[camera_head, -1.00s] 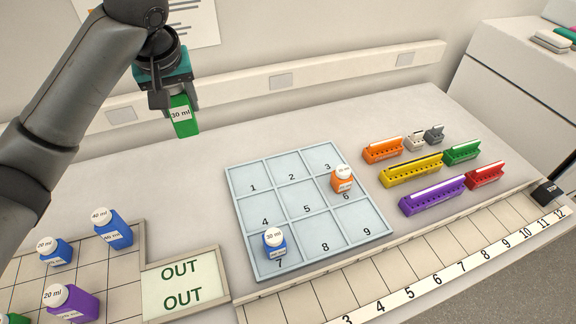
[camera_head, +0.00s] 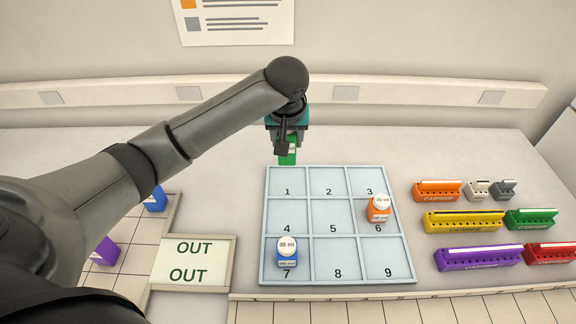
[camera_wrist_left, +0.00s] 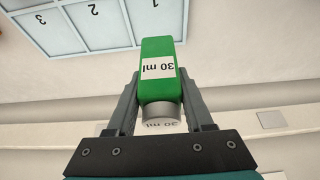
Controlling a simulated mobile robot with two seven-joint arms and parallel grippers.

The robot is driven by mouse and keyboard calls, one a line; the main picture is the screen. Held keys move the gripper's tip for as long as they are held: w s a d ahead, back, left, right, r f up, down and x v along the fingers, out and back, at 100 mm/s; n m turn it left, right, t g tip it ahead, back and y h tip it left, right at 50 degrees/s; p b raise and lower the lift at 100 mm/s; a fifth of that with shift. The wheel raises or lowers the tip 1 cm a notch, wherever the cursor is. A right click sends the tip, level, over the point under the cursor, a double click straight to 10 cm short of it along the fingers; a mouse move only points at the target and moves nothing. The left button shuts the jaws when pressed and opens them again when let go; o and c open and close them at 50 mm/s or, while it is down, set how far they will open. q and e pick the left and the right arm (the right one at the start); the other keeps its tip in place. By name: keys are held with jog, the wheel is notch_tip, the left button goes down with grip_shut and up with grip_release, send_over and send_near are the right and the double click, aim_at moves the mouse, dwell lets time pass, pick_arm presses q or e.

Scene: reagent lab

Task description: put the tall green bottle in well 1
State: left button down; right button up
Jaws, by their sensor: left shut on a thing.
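The green bottle (camera_head: 288,153) has a white label reading 30 ml. My left gripper (camera_head: 287,140) is shut on it and holds it in the air at the back edge of the tray, close to well 1. In the left wrist view the bottle (camera_wrist_left: 158,72) sits between the two fingers of the gripper (camera_wrist_left: 160,105), its cap toward the palm. The light blue tray (camera_head: 310,213) has nine numbered wells. Well 1 (camera_head: 287,181) is at its back left and looks empty. My right gripper is not in view.
A blue bottle (camera_head: 287,253) stands in well 7 and an orange bottle (camera_head: 378,208) in well 6. Coloured carriers (camera_head: 465,220) stand to the right. The OUT sign (camera_head: 190,262), a blue bottle (camera_head: 155,201) and a purple bottle (camera_head: 105,252) are at the left.

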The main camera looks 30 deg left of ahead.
aim_at(287, 161)
pick_arm(q)
notch_tip(287, 161, down, 7)
jog(key=shift+f+b, duration=0.1)
jog(key=shift+b, duration=0.35)
jog(key=shift+f, duration=0.35)
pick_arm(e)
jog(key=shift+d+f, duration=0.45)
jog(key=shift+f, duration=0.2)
pick_arm(q)
jog(key=shift+f, duration=0.2)
jog(key=shift+c, duration=1.4)
grip_release()
jog(key=shift+r, duration=0.2)
jog(key=p+v, duration=0.2)
jog(key=v, duration=1)
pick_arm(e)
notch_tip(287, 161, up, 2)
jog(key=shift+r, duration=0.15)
